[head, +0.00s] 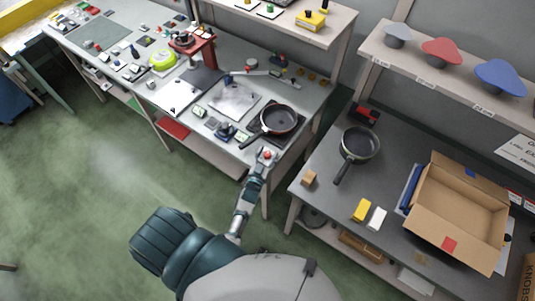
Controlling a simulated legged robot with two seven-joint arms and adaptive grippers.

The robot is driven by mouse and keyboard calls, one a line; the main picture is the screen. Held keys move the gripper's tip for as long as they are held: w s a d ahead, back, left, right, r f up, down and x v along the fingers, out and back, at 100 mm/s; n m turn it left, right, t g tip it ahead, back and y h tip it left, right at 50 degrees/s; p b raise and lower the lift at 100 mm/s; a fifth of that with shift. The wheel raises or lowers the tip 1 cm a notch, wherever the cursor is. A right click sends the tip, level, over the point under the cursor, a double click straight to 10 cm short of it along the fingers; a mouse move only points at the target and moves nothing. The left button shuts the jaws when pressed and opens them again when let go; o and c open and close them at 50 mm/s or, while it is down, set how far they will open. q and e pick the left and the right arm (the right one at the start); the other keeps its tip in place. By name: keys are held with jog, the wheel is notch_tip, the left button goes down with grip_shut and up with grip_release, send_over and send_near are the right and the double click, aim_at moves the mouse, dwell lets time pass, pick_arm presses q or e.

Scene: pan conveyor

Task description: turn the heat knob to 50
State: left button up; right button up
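A dark frying pan (278,121) sits on a black square burner plate (284,143) at the right front corner of the left workbench, its handle toward the lower left. My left gripper (266,155) is at the bench's front edge, just below the burner. A small red spot shows at its tip; I cannot tell whether this is the heat knob or part of the gripper. No knob dial or number is readable, and the fingers are too small to show whether they are open or shut. My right gripper is not in view.
The left bench (135,87) carries many small items, a red stand (203,50) and a clear bag (233,101). Across a narrow gap, the right bench (325,199) holds a second pan (360,143), a yellow block (361,210) and an open cardboard box (455,213).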

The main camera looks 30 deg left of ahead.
pick_arm(q)
jog(key=shift+s, duration=0.1)
jog(key=shift+s+d+f, duration=0.1)
jog(key=shift+s, duration=0.25)
jog(key=s+d, duration=0.2)
jog(key=s, duration=0.9)
